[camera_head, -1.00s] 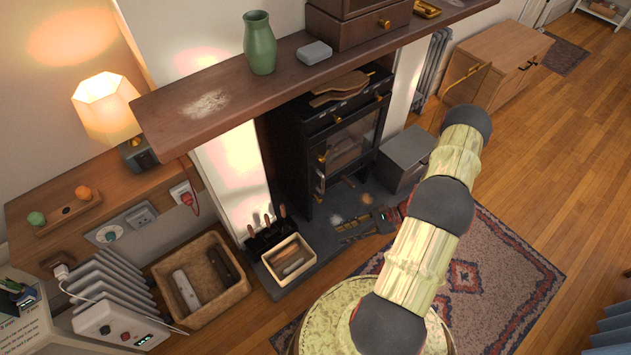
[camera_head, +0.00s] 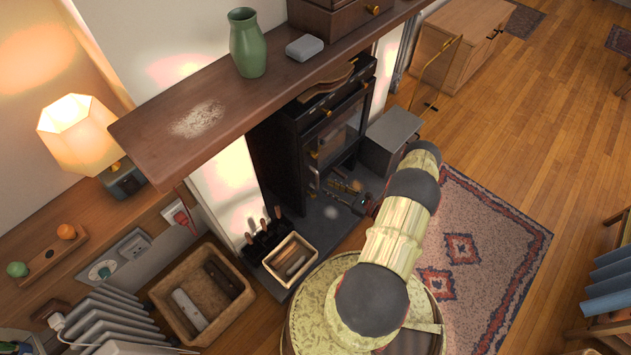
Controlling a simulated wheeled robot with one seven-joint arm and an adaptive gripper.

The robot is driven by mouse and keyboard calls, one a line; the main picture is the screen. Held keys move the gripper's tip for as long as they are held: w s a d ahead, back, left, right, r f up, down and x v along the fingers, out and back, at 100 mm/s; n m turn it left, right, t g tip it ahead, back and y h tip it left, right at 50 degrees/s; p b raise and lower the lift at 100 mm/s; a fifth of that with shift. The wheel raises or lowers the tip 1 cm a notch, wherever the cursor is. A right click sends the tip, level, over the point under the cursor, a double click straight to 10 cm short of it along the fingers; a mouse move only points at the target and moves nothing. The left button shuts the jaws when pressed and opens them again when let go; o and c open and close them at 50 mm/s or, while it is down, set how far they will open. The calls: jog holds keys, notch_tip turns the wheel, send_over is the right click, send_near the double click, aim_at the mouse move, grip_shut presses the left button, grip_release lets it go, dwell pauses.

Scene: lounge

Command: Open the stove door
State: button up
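The black stove (camera_head: 284,165) stands in the fireplace under the wooden mantel. Its glass-fronted door (camera_head: 338,143) faces right in the picture and looks shut. A small brass knob (camera_head: 314,154) shows at the door's left edge. My gripper (camera_head: 332,190) is low in front of the stove, just below the door, and looks empty. It appears apart from the door, but its fingers are small and partly lost against the dark hearth, so I cannot tell how wide they are. My arm comes in from the lower right and covers part of the hearth.
The mantel (camera_head: 240,100) overhangs the stove, with a green vase (camera_head: 248,43) on it. A grey box (camera_head: 390,138) stands right of the stove. A small wooden box (camera_head: 291,262) and tool stand (camera_head: 263,238) stand on the hearth's left. The rug (camera_head: 480,250) is clear at right.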

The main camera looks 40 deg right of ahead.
aim_at(317, 182)
jog(key=b+x, duration=0.1)
jog(key=x, duration=0.5)
jog(key=shift+w+a+f, duration=0.1)
jog(key=shift+w, duration=0.25)
jog(key=shift+c, duration=0.7)
grip_shut()
